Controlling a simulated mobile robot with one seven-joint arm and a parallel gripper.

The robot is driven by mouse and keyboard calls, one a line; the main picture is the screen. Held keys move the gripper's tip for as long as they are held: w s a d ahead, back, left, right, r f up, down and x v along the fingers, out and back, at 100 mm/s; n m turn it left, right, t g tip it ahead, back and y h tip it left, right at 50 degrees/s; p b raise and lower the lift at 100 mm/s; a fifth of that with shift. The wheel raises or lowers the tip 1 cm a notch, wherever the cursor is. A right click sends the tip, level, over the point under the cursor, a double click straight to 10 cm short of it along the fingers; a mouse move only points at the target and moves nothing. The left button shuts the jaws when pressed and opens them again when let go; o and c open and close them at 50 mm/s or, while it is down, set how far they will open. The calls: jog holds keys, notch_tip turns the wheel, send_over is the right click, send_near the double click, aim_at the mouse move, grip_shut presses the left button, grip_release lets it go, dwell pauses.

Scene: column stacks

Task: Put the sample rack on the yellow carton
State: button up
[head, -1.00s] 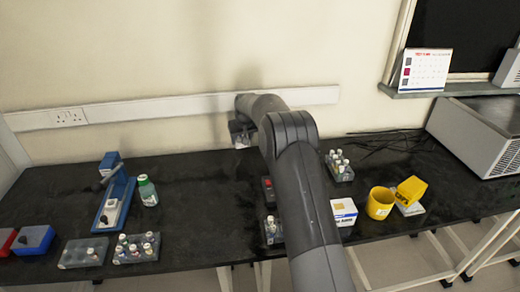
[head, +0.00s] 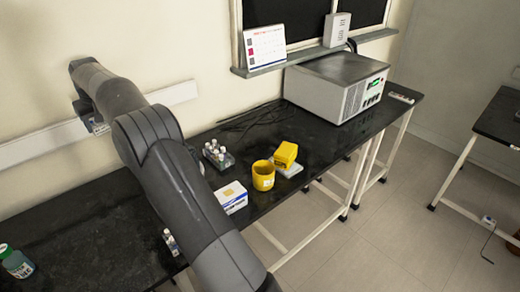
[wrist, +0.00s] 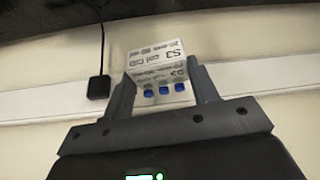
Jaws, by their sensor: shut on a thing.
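The yellow carton (head: 285,154) sits on a flat pale-grey thing (head: 290,170) on the bench, to the right of my arm and well apart from my gripper. Its top looks free.
A yellow cup (head: 263,176) stands just left of the carton. A white-and-blue box (head: 231,198) and a rack of white-capped tubes (head: 218,155) stand further left. A large grey machine (head: 337,85) is behind. Another rack (head: 171,241) is partly hidden by my arm.

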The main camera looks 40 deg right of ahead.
jog(key=s+d+m+h, duration=0.1)
jog(key=s+d+m, duration=0.3)
jog(key=d, duration=0.9)
jog(key=s+d+m+h, duration=0.1)
jog(key=s+d, duration=0.5)
jog(key=d, duration=0.6)
jog(key=s+d+m+h, duration=0.1)
jog(key=s+d+m, duration=0.3)
jog(key=d, duration=0.9)
jog(key=s+d+m+g+h, duration=0.1)
jog(key=s+d+m, duration=0.1)
jog(key=s+d, duration=0.65)
jog(key=s+d+m+g, duration=0.15)
jog(key=s+d, duration=0.35)
jog(key=s, duration=0.6)
jog(key=s+d+m+h, duration=0.1)
jog(key=s+d+m, duration=0.2)
jog(key=s+d, duration=0.55)
send_over(287, 148)
jog(key=a, duration=0.1)
jog(key=f, duration=1.2)
jog(key=shift+s+a, duration=0.2)
jog(key=shift+s, duration=0.15)
jog(key=shift+f, duration=2.05)
jog(key=shift+f, duration=0.1)
